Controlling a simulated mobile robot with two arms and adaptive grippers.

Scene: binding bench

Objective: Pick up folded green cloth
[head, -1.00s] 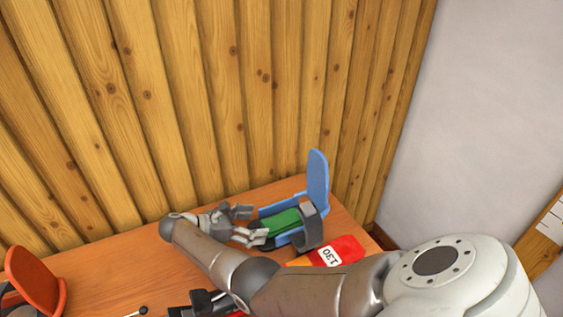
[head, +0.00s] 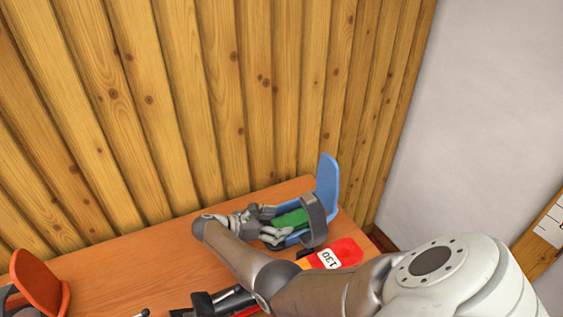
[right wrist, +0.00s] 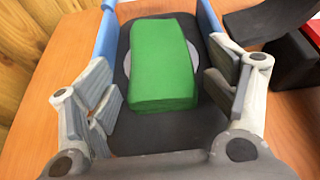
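The folded green cloth (head: 293,219) lies in a blue binding (head: 327,182) at the back right of the bench. In the right wrist view the cloth (right wrist: 160,65) is a thick green block on the binding's dark base, partly over a grey disc. My right gripper (head: 274,226) is at the binding's near-left side. In the right wrist view its fingers (right wrist: 168,88) stand apart on either side of the cloth's near end, with a gap on both sides. A dark grey strap hides part of the cloth in the head view. My left gripper is not in view.
The blue side walls and grey strap (head: 313,222) stand close around the cloth. A red item marked 130 (head: 349,252) lies in front. An orange binding (head: 40,282) stands at far left. The wooden bench (head: 130,268) is bare between. A plank wall rises behind.

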